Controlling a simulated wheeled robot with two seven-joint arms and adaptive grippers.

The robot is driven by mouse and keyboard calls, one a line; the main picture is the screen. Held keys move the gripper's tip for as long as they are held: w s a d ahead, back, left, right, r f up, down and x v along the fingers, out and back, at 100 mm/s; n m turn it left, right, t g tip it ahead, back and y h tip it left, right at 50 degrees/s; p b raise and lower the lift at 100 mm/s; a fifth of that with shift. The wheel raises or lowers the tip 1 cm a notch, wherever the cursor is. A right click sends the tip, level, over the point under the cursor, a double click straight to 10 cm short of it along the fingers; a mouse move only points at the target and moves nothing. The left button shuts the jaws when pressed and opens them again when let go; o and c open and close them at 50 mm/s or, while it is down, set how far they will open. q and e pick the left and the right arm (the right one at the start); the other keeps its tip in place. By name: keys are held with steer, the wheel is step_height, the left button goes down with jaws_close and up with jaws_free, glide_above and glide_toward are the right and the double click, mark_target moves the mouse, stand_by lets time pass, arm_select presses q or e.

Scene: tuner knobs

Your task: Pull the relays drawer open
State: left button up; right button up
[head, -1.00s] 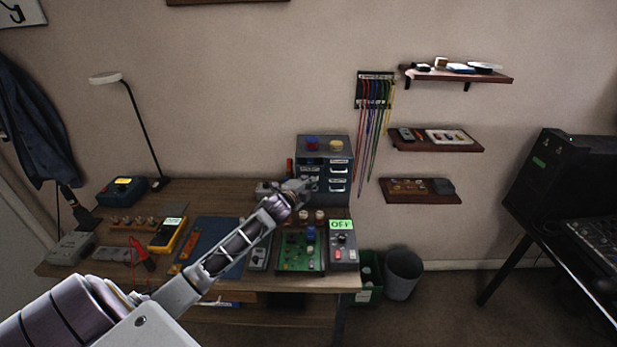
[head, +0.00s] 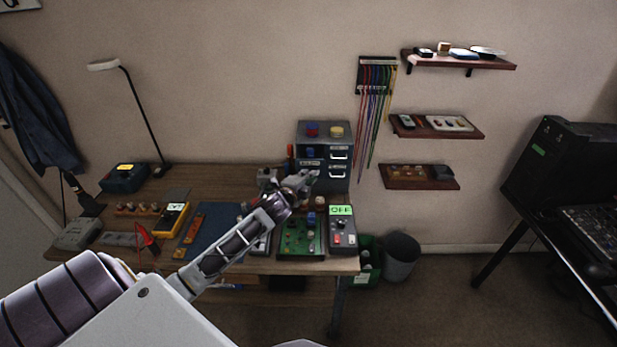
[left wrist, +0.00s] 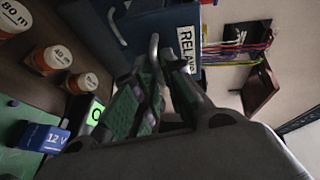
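The relays drawer (left wrist: 160,22) has a dark blue front and a white label starting "RELA" in the left wrist view. Its pale curved handle (left wrist: 154,50) stands between my left gripper's fingertips (left wrist: 158,82), which are close together and look shut on it. The contact itself is partly hidden by the fingers. In the head view, the grey drawer cabinet (head: 344,130) stands at the back right of the bench, and my left gripper (head: 303,180) is at its front left, covering the lower left drawers. My right gripper is in neither view.
A green circuit board (head: 300,240) and a grey box with an OFF display (head: 342,232) lie on the bench in front of the cabinet. Labelled coils (left wrist: 52,58) stand close by in the left wrist view. Coloured leads (head: 375,110) hang to the right.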

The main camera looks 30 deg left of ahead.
arm_select(q)
steer(key=shift+o, duration=1)
steer(key=v, duration=1.2)
steer(key=shift+f, duration=0.1)
stand_by(0.7)
